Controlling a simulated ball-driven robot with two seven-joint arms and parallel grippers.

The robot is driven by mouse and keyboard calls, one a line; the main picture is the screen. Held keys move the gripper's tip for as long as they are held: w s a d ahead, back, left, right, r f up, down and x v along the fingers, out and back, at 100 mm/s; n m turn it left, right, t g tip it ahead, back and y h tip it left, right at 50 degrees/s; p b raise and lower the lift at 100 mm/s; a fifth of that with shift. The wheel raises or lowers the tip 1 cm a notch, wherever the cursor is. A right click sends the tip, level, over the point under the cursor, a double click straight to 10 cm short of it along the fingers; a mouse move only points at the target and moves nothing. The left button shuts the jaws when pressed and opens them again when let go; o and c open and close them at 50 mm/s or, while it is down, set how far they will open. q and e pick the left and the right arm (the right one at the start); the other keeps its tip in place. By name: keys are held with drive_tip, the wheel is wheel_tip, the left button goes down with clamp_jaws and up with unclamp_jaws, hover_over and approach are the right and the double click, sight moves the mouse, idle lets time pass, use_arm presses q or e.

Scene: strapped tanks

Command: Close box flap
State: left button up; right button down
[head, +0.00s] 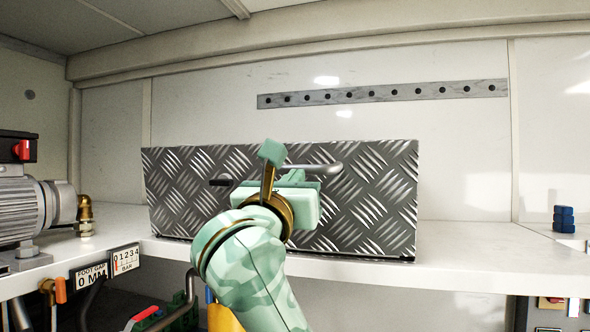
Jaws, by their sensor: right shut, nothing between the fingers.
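A wide box of grey diamond-plate metal (375,205) stands on the white shelf, its patterned face upright towards me. A bent metal handle (330,167) shows at the upper middle of this face, and a small dark latch or slot (221,182) lies to its left. I cannot tell whether this face is the flap, nor see any inside of the box. My right gripper (300,172), mint green, is shut and empty in front of the face by the handle. It hides part of the handle, and contact cannot be told. My left gripper is not in view.
A grey motor or pump (20,208) with a brass fitting (85,214) stands at the left. A perforated metal strip (385,94) is fixed to the back wall. A blue knobbed part (564,218) stands at the far right.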

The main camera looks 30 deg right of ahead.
drive_tip(key=w+d+r+g+y+p, duration=0.1)
drive_tip(key=w+d+r+p, duration=0.1)
drive_tip(key=p, duration=0.2)
drive_tip(key=shift+d+r+y, duration=0.15)
drive_tip(key=shift+r+y, duration=0.1)
drive_tip(key=shift+y, duration=0.15)
drive_tip(key=shift+w+d+f, duration=0.1)
drive_tip(key=shift+f, duration=0.3)
